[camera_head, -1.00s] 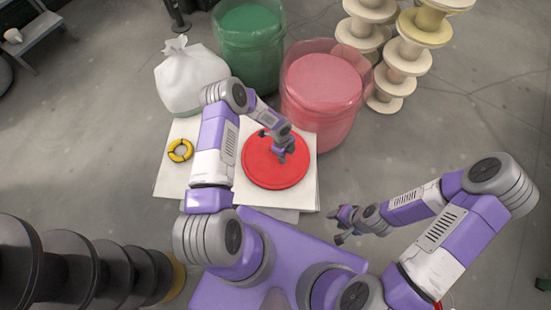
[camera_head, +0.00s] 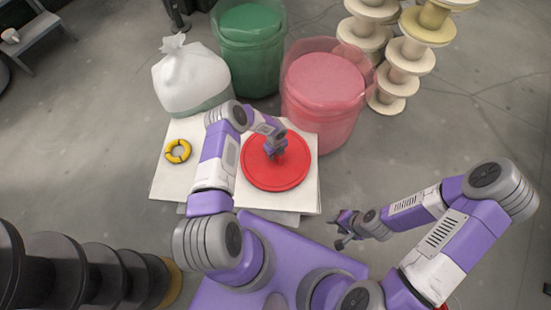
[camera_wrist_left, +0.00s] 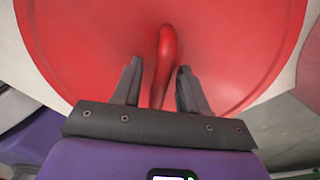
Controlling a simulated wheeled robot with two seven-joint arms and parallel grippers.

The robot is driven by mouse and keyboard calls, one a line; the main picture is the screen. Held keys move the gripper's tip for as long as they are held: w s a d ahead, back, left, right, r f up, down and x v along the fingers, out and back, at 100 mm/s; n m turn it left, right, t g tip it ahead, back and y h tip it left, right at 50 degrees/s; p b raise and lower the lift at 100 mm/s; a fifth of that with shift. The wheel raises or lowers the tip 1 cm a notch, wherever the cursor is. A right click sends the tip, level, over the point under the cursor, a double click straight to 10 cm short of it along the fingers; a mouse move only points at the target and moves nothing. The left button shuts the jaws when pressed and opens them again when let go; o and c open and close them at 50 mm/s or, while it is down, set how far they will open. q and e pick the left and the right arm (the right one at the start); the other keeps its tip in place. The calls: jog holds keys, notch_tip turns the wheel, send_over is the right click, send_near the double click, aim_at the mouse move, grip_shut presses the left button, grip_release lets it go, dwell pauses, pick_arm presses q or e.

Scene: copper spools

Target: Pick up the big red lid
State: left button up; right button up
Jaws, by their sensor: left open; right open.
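The big red lid (camera_head: 290,177) lies flat on a white sheet in front of me in the head view. It fills most of the left wrist view (camera_wrist_left: 90,50), where its raised handle (camera_wrist_left: 166,45) runs between my fingers. My left gripper (camera_head: 272,156) is over the lid's upper part. In the left wrist view my left gripper (camera_wrist_left: 157,85) is open, with one finger on each side of the handle. Whether the fingers touch it I cannot tell. My right gripper (camera_head: 342,232) is open and empty, to the lower right of the lid.
A pink bin (camera_head: 325,95) and a green bin (camera_head: 250,50) stand behind the lid. A white bag (camera_head: 190,75) and a yellow ring (camera_head: 178,151) are to the left. Pale spools (camera_head: 405,50) stand at the back right, dark spools (camera_head: 60,265) at the lower left. Floor at right is clear.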

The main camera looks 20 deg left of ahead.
pick_arm(q)
jog(key=shift+r, duration=0.1)
jog(key=shift+c, duration=0.4)
grip_shut()
jog(key=shift+r, duration=0.1)
notch_tip(320, 180, up, 9)
jog(key=p, duration=0.3)
jog(key=shift+f+p, duration=0.2)
jog(key=shift+p, duration=0.1)
jog(key=shift+r, duration=0.8)
jog(key=s+d+r+n+p, duration=0.2)
jog(key=s+r+n, duration=0.1)
jog(key=r+n, duration=0.5)
jog(key=s+d+r+n+p, duration=0.2)
jog(key=r+n, duration=0.6)
jog(key=r, duration=0.5)
jog(key=s+d+r+n+p, duration=0.2)
jog(key=s+r+n, duration=0.2)
jog(key=r+n, duration=0.4)
notch_tip(320, 180, up, 4)
jog(key=shift+d+f, duration=0.2)
jog(key=shift+f, duration=0.05)
